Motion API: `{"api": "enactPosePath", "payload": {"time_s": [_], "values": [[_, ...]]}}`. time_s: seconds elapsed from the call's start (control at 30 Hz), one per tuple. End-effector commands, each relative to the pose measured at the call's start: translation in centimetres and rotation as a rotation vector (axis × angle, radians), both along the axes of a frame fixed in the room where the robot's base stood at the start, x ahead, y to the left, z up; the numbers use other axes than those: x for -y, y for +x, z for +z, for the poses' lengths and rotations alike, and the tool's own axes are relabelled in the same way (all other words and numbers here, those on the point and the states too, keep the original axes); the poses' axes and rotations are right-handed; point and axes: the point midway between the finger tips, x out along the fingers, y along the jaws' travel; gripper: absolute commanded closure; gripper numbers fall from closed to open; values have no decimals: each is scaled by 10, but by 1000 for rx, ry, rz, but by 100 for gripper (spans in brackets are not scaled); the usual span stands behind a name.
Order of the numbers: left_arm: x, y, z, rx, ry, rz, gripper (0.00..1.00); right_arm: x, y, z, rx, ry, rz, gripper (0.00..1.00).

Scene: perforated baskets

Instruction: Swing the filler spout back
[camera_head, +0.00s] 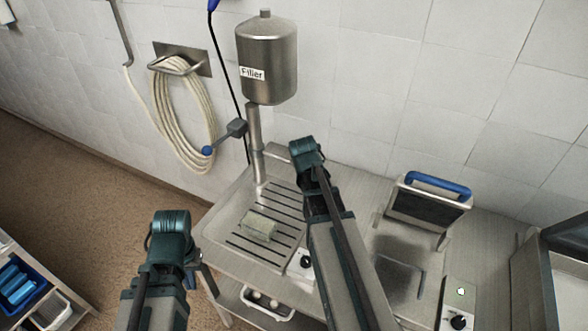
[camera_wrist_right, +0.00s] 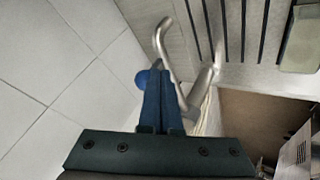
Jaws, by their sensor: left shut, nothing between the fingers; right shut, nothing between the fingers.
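The filler (camera_head: 266,70) is a steel tank on a post (camera_head: 255,140) at the back of the slotted tray (camera_head: 238,205). A lever with a blue ball (camera_head: 207,150) sticks out left of the post. In the right wrist view a bent metal pipe, seemingly the spout (camera_wrist_right: 174,76), lies just beyond my right gripper (camera_wrist_right: 160,75); I cannot tell whether they touch. The blue ball (camera_wrist_right: 142,80) shows behind the fingers. My right gripper is shut and empty; its wrist hides part of the filler stand in the head view. My left gripper (camera_head: 196,262) is shut at lower left, apart from the filler.
A pale block (camera_head: 260,227) lies on the slotted tray. A device with a blue handle (camera_head: 438,186) stands to the right. A coiled hose (camera_head: 186,105) hangs on the wall. A shelf with blue items (camera_head: 17,285) is at far left; open floor (camera_head: 90,190) lies between.

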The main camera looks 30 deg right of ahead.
Motion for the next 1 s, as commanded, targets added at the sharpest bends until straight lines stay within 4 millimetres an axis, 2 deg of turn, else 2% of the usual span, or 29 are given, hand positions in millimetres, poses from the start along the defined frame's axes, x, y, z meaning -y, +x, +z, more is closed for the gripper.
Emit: {"api": "enactPosePath", "payload": {"time_s": [0.1,0.4,1.0], "values": [[0,0,0,0,0,0,100,12,7,0,0,0,-2,100],[0,0,0,0,0,0,100,25,14,0,2,-1,-1,100],[0,0,0,0,0,0,100,27,15,1,5,-5,-1,100]]}}
